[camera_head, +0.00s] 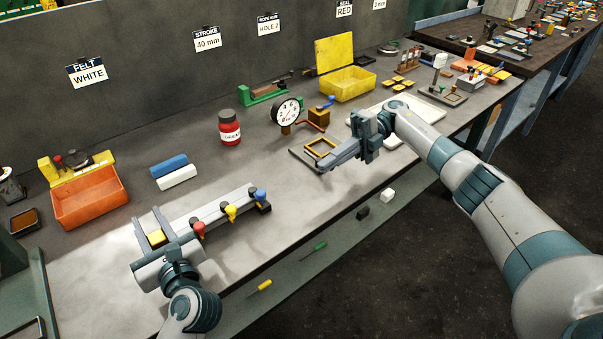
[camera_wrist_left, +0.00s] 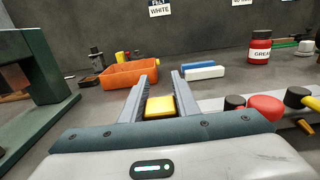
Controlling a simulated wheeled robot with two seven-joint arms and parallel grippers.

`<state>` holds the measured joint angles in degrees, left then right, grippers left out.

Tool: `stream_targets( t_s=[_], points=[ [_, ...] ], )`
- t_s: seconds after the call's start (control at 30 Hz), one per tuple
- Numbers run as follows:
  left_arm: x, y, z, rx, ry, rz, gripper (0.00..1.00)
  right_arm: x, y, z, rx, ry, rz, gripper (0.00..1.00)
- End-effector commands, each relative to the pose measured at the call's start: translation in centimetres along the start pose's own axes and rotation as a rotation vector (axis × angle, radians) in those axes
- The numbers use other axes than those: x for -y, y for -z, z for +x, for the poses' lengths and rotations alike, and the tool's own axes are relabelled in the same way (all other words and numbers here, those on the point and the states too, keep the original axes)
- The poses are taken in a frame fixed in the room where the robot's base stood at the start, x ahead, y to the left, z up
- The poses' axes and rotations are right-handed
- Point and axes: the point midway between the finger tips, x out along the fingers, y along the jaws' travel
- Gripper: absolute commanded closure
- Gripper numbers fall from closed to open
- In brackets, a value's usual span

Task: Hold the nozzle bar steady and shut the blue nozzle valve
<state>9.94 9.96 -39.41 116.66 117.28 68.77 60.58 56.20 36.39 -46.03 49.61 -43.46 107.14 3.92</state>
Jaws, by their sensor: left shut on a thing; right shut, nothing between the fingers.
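The grey nozzle bar (camera_head: 216,207) lies near the table's front edge, with a red valve (camera_head: 198,229), a yellow valve (camera_head: 230,213) and the blue nozzle valve (camera_head: 261,195) along it. The blue valve is at the bar's right end. My left gripper (camera_head: 149,220) is at the bar's left end, shut on a yellow block (camera_head: 156,237) there; the block also shows between the fingers in the left wrist view (camera_wrist_left: 160,106). My right gripper (camera_head: 322,168) is shut and empty, above the table to the right of the blue valve and apart from it.
A blue block (camera_head: 169,166) and a white block (camera_head: 177,178) lie behind the bar. A red grease jar (camera_head: 230,130), a dial gauge (camera_head: 286,111) and an orange bin (camera_head: 90,198) stand further back. A small wooden frame (camera_head: 319,148) lies by my right gripper.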

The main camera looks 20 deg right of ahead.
Motion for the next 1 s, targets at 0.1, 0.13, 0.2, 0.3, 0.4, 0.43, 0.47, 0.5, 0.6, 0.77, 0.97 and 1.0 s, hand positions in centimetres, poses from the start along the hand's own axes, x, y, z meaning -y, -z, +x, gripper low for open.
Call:
stream_targets(
  t_s=[0.1, 0.13, 0.2, 0.3, 0.4, 0.43, 0.47, 0.5, 0.6, 0.77, 0.97, 1.0],
  points=[
    [0.0, 0.0, 0.0, -0.001, 0.001, 0.000, 1.00, 0.1, 0.0, 0.6, -0.001, 0.000, 0.000, 1.00],
    [0.0, 0.0, 0.0, -0.001, 0.001, 0.000, 1.00, 0.1, 0.0, 0.8, -0.001, 0.001, 0.000, 1.00],
    [0.0, 0.1, 0.0, -0.001, 0.001, 0.000, 1.00, 0.1, 0.0, 1.4, -0.002, 0.000, 0.000, 1.00],
    [0.0, 0.1, 0.0, -0.001, 0.001, 0.000, 1.00, 0.0, 0.1, 2.5, -0.003, 0.000, 0.000, 1.00],
    [0.0, 0.0, 0.0, -0.001, 0.001, 0.000, 1.00, 0.1, 0.1, 4.0, -0.003, 0.000, -0.001, 1.00],
    [0.0, 0.0, 0.0, -0.001, 0.001, 0.000, 1.00, 0.1, 0.1, 4.5, -0.003, 0.000, -0.001, 1.00],
    [0.0, 0.0, 0.0, -0.001, 0.001, 0.000, 1.00, 0.1, 0.1, 5.0, -0.003, 0.000, 0.000, 1.00],
    [0.0, 0.0, 0.0, -0.001, 0.001, 0.000, 1.00, 0.1, 0.1, 5.7, -0.003, 0.000, 0.000, 1.00],
    [0.0, 0.0, 0.0, -0.001, 0.001, 0.000, 1.00, 0.0, 0.1, 7.4, -0.004, 0.000, -0.001, 1.00],
    [0.0, 0.0, 0.0, -0.001, 0.001, 0.000, 1.00, 0.0, 0.1, 9.9, -0.003, 0.000, -0.001, 1.00],
    [0.0, 0.0, 0.0, 0.000, 0.001, 0.000, 1.00, 0.0, -1.8, 11.6, 0.001, -0.001, 0.001, 1.00],
    [0.0, 0.0, 0.0, 0.000, 0.001, 0.000, 1.00, 0.0, -2.1, 11.8, 0.001, -0.001, 0.000, 1.00]
  ],
)
